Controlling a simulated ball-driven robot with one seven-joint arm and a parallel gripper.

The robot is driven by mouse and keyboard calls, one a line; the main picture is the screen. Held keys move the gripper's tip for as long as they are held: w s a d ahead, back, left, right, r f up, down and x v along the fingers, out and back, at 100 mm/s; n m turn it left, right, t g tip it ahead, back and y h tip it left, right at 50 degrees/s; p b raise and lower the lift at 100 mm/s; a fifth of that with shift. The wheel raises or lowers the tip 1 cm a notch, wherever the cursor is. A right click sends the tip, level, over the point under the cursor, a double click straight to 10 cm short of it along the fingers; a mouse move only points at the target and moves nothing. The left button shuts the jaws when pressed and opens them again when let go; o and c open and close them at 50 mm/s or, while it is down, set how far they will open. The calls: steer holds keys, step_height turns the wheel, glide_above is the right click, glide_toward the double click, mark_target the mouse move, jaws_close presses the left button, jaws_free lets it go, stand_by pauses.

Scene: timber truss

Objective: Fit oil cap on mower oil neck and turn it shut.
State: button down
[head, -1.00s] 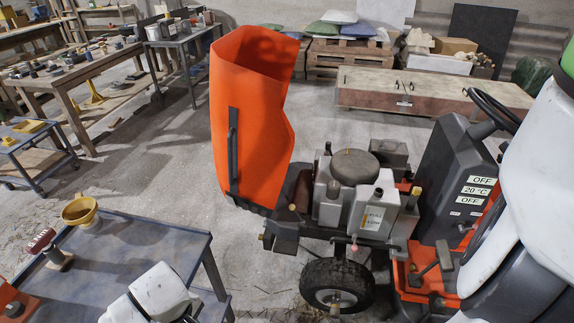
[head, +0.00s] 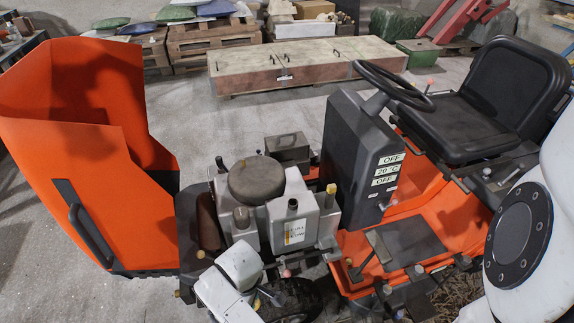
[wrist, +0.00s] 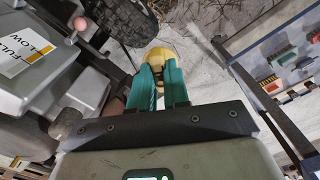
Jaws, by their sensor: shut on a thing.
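In the wrist view my gripper (wrist: 159,70) has its teal fingers shut on a rounded yellow thing (wrist: 158,53), which looks like the oil cap. Its far side is hidden. In the head view my white wrist is low in front of the engine, and the held thing cannot be made out there. The mower engine (head: 270,205) stands open. A short dark neck (head: 293,204) rises from the white tank marked FULL and LOW (head: 295,232); another dark-topped neck (head: 241,217) is to its left. I cannot tell which is the oil neck. The held thing is apart from both.
The raised orange hood (head: 85,150) stands left of the engine. A yellow-topped post (head: 331,189) is at the engine's right. The dark dash panel (head: 360,150), steering wheel (head: 394,85) and seat (head: 480,100) lie further right. A front wheel (wrist: 120,15) is close to my gripper.

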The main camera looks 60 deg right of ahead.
steer(key=s+d+f+n+b, duration=0.15)
steer(key=s+d, duration=0.25)
steer(key=d, duration=0.5)
steer(key=s+d+f+n+b, duration=0.1)
steer(key=s+d+f, duration=0.15)
steer(key=d, duration=0.65)
steer(key=d+r, duration=0.4)
steer(key=d, duration=0.5)
steer(key=w+d+r+n+b, duration=0.1)
steer(key=w+d+r+n, duration=0.1)
steer(key=w+d+r, duration=0.3)
steer(key=w+d+r+n+b, duration=0.1)
steer(key=w+d+r+n, duration=0.1)
steer(key=w+d+r, duration=0.3)
step_height(320, 180, up, 5)
steer(key=shift+w+f, duration=0.2)
steer(key=shift+w, duration=0.15)
steer(key=shift+a+r, duration=0.1)
steer(key=shift+r, duration=0.1)
steer(key=shift+f+b, duration=2.95)
steer(key=shift+f, duration=3.1)
